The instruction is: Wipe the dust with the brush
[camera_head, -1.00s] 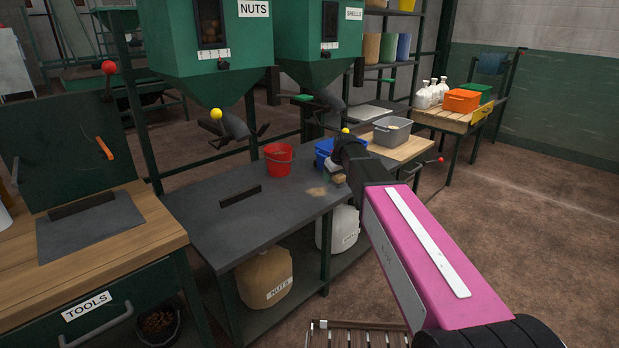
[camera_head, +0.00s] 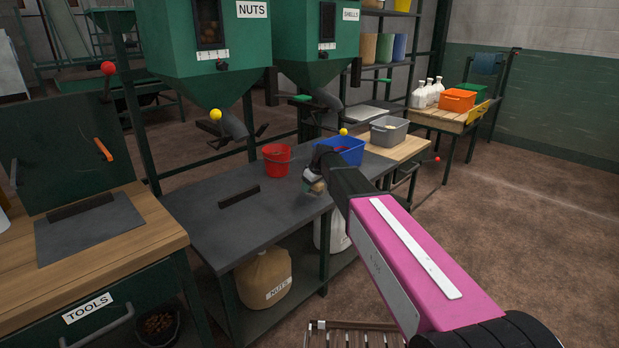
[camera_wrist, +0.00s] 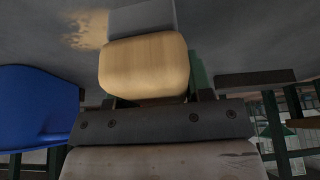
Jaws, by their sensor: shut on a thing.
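My gripper (camera_head: 313,174) is shut on the brush (camera_head: 318,187) over the right part of the dark table (camera_head: 230,225). In the wrist view the brush (camera_wrist: 145,68) shows a pale wooden block with a grey part beyond it, in front of my gripper (camera_wrist: 150,102). The dust (camera_wrist: 86,30) is a tan patch on the grey tabletop, just left of the brush's grey part in that view. In the head view my gripper and the brush cover the dust's place. I cannot tell whether the brush touches the tabletop.
A blue bin (camera_head: 345,151) stands close behind my gripper, and also shows in the wrist view (camera_wrist: 38,105). A red bucket (camera_head: 277,160) and a dark bar (camera_head: 239,196) are to the left. A grey bin (camera_head: 389,131) stands behind right. The table's front left is clear.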

